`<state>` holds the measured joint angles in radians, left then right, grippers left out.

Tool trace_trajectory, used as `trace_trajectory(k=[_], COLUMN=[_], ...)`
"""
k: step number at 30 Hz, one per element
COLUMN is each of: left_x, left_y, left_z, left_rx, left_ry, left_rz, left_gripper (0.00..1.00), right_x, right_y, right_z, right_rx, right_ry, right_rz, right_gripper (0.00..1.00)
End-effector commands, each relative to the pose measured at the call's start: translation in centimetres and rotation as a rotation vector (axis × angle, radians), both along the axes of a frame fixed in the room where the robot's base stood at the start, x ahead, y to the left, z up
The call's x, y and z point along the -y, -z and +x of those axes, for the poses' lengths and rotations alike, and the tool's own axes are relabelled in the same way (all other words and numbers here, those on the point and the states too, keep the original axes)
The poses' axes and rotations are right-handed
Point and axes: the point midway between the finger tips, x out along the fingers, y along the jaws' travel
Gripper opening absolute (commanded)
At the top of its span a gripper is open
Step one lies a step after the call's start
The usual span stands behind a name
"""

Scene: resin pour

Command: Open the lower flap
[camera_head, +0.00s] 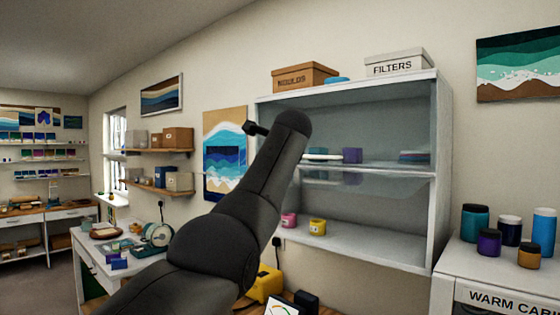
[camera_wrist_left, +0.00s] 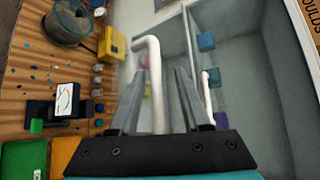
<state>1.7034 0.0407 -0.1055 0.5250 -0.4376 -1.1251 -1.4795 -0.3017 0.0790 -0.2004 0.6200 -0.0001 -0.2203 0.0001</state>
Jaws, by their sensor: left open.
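The white wall cabinet (camera_head: 440,150) stands centre right in the head view, with an upper and a lower compartment. A see-through panel (camera_head: 380,183) shows across the top of the lower opening and looks like the lower flap; its exact angle is hard to tell. In the left wrist view a white bar handle (camera_wrist_left: 157,85) stands between the fingers of my left gripper (camera_wrist_left: 156,82). The fingers are open, one on each side of the bar, with gaps visible. A second, smaller white handle (camera_wrist_left: 207,92) lies to the right. My arm hides the left gripper in the head view.
A pink cup (camera_head: 289,220) and a yellow cup (camera_head: 317,227) stand in the lower compartment. Boxes marked MOULDS (camera_head: 304,77) and FILTERS (camera_head: 398,63) sit on top. Below are a yellow device (camera_head: 266,283) and a scale (camera_wrist_left: 64,101). Jars (camera_head: 475,220) stand at right.

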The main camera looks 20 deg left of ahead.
Motion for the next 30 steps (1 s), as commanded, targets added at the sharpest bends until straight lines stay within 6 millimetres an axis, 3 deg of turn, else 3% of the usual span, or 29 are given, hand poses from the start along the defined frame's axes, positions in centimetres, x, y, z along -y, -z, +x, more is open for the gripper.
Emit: trace_trajectory(k=[10, 21, 30], left_x=[1.4, 4.8, 6.8], left_y=[-0.6, -3.3, -5.0], left_z=[-2.3, -8.4, -12.0], left_rx=[0.005, 0.008, 0.004], left_ry=[0.002, 0.004, 0.003], left_rz=[0.0, 0.001, 0.0], left_gripper=[0.47, 0.47, 0.47], right_x=[0.0, 0.0, 0.0], right_y=[3.1, 7.0, 8.1], right_z=[0.0, 0.1, 0.1], right_rx=[0.001, 0.001, 0.002], right_ry=[0.0, 0.0, 0.001], right_rz=[0.0, 0.0, 0.001], right_gripper=[0.76, 0.76, 0.76])
